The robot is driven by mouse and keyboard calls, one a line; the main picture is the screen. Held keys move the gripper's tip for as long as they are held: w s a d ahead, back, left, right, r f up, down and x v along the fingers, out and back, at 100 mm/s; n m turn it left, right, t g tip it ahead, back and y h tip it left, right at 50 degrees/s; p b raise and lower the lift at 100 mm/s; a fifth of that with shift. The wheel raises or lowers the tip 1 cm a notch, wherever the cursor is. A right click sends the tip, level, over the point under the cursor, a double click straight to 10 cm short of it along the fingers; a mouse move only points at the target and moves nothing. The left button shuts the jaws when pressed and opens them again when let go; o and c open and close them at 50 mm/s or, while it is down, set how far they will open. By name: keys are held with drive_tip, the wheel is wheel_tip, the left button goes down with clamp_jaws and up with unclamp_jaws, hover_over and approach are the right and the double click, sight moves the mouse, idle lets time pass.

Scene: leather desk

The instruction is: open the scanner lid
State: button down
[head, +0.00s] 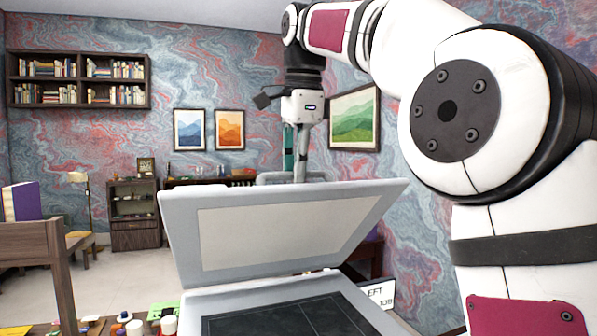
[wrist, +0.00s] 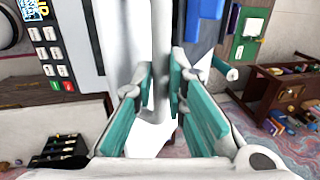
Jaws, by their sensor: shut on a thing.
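The scanner lid (head: 180,225) stands raised and tilted, its pale inner panel facing the head camera. The scanner body (head: 200,305) with its dark glass lies uncovered below it at the bottom of the head view. My gripper (head: 298,176) reaches down behind the lid's top edge, at a grey handle-like bar (head: 268,177). The lid hides the fingertips there. In the wrist view, the teal-padded fingers of my gripper (wrist: 161,85) are shut on a grey bar (wrist: 161,40), which looks like the lid's handle.
Small bottles and other items (head: 135,327) crowd the desk at the scanner's lower left. A small white sign (head: 379,294) stands at its right. A wooden chair back (head: 30,245) is at the far left. My arm fills the right side.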

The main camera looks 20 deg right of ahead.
drive_tip(key=shift+w+f, duration=0.35)
drive_tip(key=shift+f, duration=0.05)
drive_tip(key=c, duration=2)
unclamp_jaws()
drive_tip(key=o, duration=0.4)
drive_tip(key=shift+w, duration=0.2)
drive_tip(key=shift+s+r, duration=0.15)
drive_tip(key=shift+s, duration=0.1)
